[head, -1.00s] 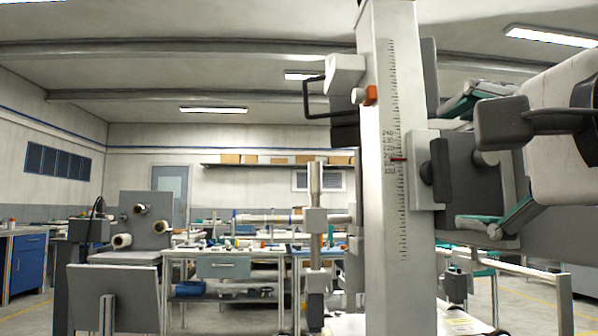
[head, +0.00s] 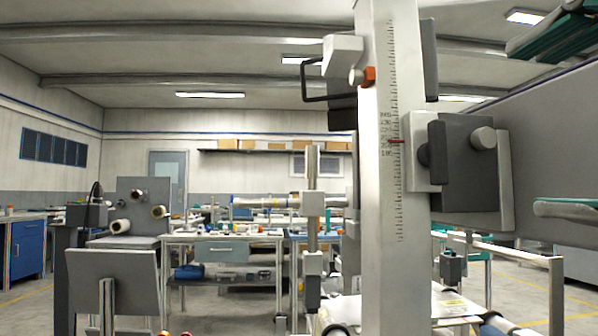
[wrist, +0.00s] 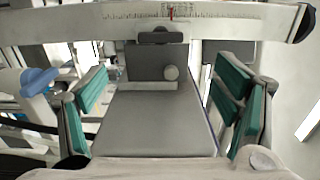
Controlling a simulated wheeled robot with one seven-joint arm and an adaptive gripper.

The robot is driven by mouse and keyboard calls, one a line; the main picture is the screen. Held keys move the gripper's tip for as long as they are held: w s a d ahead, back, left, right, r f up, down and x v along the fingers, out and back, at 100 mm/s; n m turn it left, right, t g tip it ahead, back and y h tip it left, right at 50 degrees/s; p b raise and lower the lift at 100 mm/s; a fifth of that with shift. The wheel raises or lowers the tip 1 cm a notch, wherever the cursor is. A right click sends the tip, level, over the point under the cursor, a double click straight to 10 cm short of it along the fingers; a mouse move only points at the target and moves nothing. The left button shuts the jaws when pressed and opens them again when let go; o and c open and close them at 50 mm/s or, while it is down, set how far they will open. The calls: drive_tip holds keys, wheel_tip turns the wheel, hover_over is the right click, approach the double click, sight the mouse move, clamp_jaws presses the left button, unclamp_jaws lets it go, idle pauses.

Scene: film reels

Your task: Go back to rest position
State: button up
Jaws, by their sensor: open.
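My gripper (head: 525,126) is at the right edge of the head view, with one teal-padded finger high and one low. In the wrist view its two teal-padded fingers stand wide apart on either side, and my gripper (wrist: 168,95) is open. Nothing is held between the pads. Beyond the fingers, the wrist view shows a grey block with a knob (wrist: 170,73). The rest of my arm is mostly outside the head view.
A tall white column with a printed scale (head: 385,200) stands close in front, with a dark grey clamp block (head: 468,165) on its right side. A metal rail (head: 500,252) runs at the lower right. A bench with several spools (head: 160,212) stands left. Yellow-lined floor shows at both sides.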

drive_tip(key=w+a+f+n+g+y, duration=0.15)
drive_tip(key=f+n+g, duration=0.25)
drive_tip(key=f, duration=0.6)
drive_tip(key=w+a+f+n+g+y, duration=0.1)
drive_tip(key=w+f+n+g, duration=0.25)
drive_tip(key=f, duration=0.75)
drive_tip(key=s+d+f+n+g+h, duration=0.1)
drive_tip(key=s+f+n+g, duration=0.45)
drive_tip(key=f, duration=0.35)
drive_tip(key=s+d+f+n+g+h, duration=0.1)
drive_tip(key=s+f+n+g+h, duration=0.1)
drive_tip(key=s+f+n+g, duration=0.55)
wheel_tip(320, 180, up, 34)
drive_tip(key=w+m+t+p, duration=0.2)
drive_tip(key=t+p, duration=0.4)
drive_tip(key=p, duration=2.7)
drive_tip(key=shift+d+t, duration=0.35)
drive_tip(key=shift+w+y, duration=0.15)
drive_tip(key=shift+y, duration=0.1)
